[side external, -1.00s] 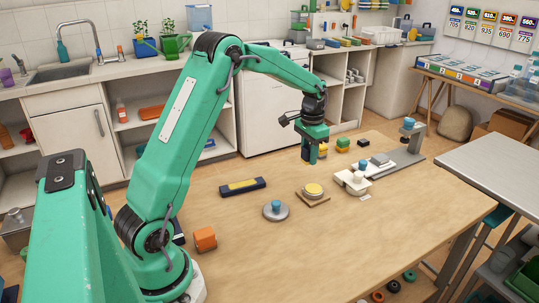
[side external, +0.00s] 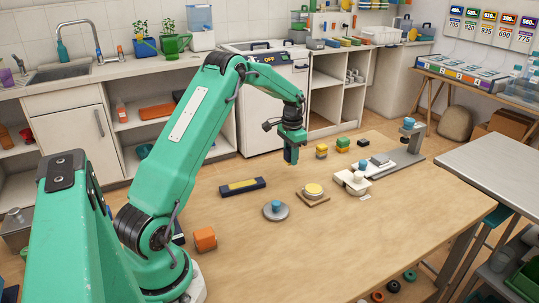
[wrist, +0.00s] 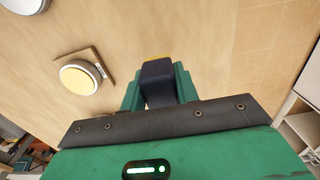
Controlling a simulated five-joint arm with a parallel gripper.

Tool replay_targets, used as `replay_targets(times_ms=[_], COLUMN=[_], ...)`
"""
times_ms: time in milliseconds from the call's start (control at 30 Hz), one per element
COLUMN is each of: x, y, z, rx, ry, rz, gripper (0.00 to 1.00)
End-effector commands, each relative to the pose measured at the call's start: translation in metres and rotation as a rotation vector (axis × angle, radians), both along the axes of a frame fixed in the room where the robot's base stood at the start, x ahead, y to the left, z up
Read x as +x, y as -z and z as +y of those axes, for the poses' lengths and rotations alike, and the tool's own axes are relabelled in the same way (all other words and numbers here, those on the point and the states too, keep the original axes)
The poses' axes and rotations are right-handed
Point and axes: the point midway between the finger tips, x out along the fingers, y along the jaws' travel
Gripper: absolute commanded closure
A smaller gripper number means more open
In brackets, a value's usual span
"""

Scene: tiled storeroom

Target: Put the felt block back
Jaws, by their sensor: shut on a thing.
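My gripper (side external: 291,156) is over the table, left of the small yellow block and above the table surface. In the wrist view its green fingers are closed on a dark navy block (wrist: 157,78) with a yellow edge, which seems to be the felt block. Its far end is hidden. A dark navy tray (side external: 260,182) with a yellow strip inside lies on the table, lower left of my gripper in the side view.
A grey disc with a blue knob (side external: 276,209) and a yellow round pad on a wooden square (side external: 313,191) stand nearby. A yellow block (side external: 321,151), a green-and-yellow block (side external: 342,145), a cream device (side external: 352,181) and an orange block (side external: 205,239) are also on the table.

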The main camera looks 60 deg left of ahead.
Motion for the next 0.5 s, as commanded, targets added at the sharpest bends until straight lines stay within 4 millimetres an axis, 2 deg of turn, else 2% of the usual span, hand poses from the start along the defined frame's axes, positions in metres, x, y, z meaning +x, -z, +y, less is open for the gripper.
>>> replay_targets(times_ms=[167,367,500], x=[0.000,0.000,0.000], y=[0.007,0.008,0.018], z=[0.012,0.012,0.012], rx=[0.000,0.000,-0.001], ry=[0.000,0.001,0.001], rz=[-0.001,0.000,0.002], gripper=[0.88,0.88,0.88])
